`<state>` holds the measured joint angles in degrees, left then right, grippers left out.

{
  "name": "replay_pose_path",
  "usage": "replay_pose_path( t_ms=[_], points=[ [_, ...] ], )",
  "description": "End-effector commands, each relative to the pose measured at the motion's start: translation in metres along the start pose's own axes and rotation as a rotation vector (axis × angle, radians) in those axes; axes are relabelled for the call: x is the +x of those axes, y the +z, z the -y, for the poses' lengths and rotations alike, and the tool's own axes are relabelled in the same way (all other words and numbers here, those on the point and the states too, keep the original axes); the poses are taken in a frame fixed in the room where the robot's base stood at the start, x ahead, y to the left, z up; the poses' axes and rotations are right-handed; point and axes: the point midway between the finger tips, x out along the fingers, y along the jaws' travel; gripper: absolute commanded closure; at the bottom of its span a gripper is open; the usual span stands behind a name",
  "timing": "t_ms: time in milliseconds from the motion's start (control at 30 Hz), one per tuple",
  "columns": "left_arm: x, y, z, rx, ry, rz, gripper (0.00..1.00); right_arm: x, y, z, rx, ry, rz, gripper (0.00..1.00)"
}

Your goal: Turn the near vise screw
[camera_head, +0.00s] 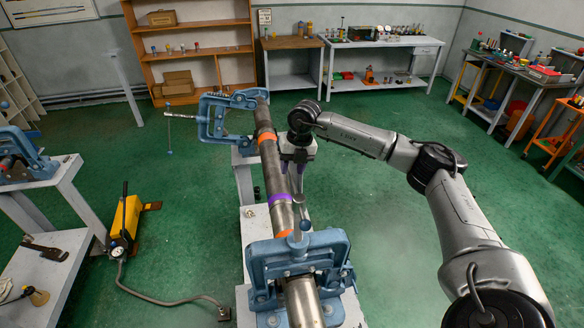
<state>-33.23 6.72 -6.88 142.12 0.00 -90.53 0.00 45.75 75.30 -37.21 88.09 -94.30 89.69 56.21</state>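The near vise (262,262) is blue and clamps a long grey pipe (272,168) at the bottom centre. A handle ball (305,225) shows above its upper edge, with a short grey piece just beyond it. Most of the near vise screw is hidden behind the vise and pipe. My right gripper (299,182) points down just right of the pipe, beyond the near vise. Its fingertips are small and dark, so I cannot tell whether they are open or touch the screw handle. My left gripper is not in view.
A far blue vise (210,118) holds the pipe's other end, its screw bar (180,115) sticking out left. A yellow hand pump (126,218) with a hose stands on the floor at left. Another vise (20,158) sits on a left bench. Green floor right of the pipe is free.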

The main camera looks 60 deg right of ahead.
Motion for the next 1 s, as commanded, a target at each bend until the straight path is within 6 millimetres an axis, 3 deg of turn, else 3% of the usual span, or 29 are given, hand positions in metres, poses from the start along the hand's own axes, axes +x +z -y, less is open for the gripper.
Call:
replay_pose_path(
  t_ms=[467,867,1000],
  points=[
    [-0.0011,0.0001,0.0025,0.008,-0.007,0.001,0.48,0.0089,0.0,0.0001,0.0,0.0,0.0,0.6],
    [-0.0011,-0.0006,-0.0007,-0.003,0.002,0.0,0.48,0.0086,0.0,0.0001,0.0,0.0,0.001,0.98],
    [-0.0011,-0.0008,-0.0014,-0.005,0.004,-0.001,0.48,0.0085,0.0,0.0001,0.0,0.0,0.001,1.0]
  ],
)
